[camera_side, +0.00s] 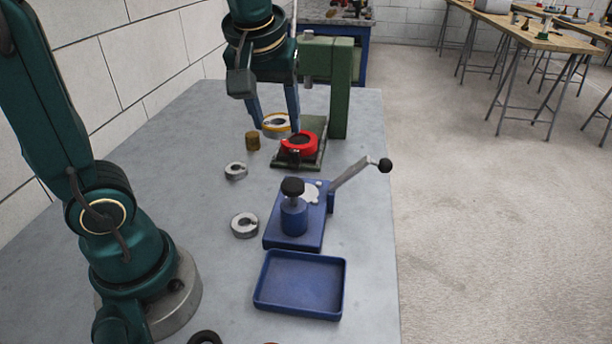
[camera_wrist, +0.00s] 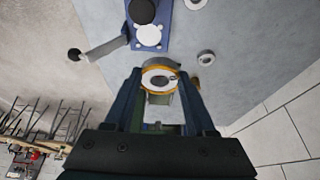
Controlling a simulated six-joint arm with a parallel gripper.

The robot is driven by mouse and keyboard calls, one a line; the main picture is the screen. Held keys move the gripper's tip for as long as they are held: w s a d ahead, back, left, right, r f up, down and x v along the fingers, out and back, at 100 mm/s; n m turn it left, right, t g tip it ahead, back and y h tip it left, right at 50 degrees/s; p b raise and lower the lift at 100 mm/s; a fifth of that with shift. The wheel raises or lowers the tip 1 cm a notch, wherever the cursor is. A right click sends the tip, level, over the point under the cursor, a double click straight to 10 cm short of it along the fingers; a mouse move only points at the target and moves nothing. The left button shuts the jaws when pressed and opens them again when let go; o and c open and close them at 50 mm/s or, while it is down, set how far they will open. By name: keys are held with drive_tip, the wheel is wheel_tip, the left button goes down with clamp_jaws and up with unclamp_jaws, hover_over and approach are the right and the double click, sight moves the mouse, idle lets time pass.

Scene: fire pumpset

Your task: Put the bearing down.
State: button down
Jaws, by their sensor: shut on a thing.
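The bearing (camera_side: 276,118), a pale ring with an orange-yellow rim, is between the two fingers of my gripper (camera_side: 277,127). My gripper is shut on it, with a finger on each side. The exact gap below the bearing cannot be told.
A brass cylinder (camera_side: 252,142) and two grey rings (camera_side: 235,171) (camera_side: 245,225) stand to the left. A blue lever fixture (camera_side: 280,240) and an empty blue tray (camera_side: 300,285) are in front. Bare table lies left.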

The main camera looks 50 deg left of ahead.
drive_tip(key=s+d+m, duration=0.2)
drive_tip(key=d+m, duration=0.1)
drive_tip(key=d, duration=0.5)
drive_tip(key=m+t+h, duration=0.1)
drive_tip(key=m+h, duration=0.1)
drive_tip(key=m, duration=0.1)
hover_over(303, 286)
drive_tip(key=s, duration=0.2)
drive_tip(key=shift+w+d+f, duration=0.1)
drive_tip(key=shift+w+f, duration=0.05)
drive_tip(key=shift+f, duration=4.45)
drive_tip(key=shift+w+d+f, duration=0.1)
drive_tip(key=shift+f, duration=4.5)
drive_tip(key=shift+f, duration=0.15)
drive_tip(key=shift+c, duration=1.1)
unclamp_jaws()
